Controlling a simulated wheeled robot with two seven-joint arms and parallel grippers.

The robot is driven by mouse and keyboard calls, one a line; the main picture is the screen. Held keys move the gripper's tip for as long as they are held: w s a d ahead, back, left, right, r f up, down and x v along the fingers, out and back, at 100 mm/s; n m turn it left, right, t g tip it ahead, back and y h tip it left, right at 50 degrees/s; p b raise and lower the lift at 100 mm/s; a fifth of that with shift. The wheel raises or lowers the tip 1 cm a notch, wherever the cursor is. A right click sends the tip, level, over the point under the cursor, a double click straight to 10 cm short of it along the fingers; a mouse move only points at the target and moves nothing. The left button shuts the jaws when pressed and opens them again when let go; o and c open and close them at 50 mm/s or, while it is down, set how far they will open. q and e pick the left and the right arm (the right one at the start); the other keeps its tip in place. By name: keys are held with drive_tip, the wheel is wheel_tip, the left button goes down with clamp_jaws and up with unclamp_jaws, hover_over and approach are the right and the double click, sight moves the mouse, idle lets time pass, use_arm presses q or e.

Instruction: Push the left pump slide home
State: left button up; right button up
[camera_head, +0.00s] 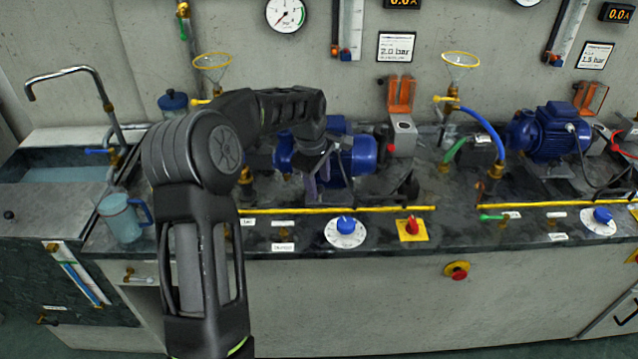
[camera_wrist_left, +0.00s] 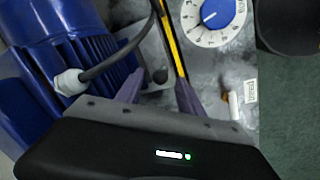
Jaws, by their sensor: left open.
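The left pump (camera_head: 362,155) is a blue ribbed motor on the bench, partly hidden behind my left arm. In the left wrist view its blue body (camera_wrist_left: 75,70) fills the left side, with a grey cable running out of a pale plug. A light grey plate with a dark round knob (camera_wrist_left: 160,75) shows beside the motor; I cannot tell for sure whether it is the slide. My left gripper (camera_head: 327,190) points down at the front of the pump. In the wrist view its fingers (camera_wrist_left: 158,92) are apart with nothing held, near the knob. Contact is unclear.
A yellow rail (camera_head: 385,209) runs along the bench front. Before it are a blue dial (camera_head: 346,226) and a red switch on a yellow plate (camera_head: 412,228). A blue jug (camera_head: 121,219) stands by the sink at left. A second blue pump (camera_head: 548,133) is at right.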

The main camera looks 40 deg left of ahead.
use_arm(q)
drive_tip(key=shift+w+f, duration=0.1)
drive_tip(key=shift+f, duration=0.55)
clamp_jaws()
idle(1.0)
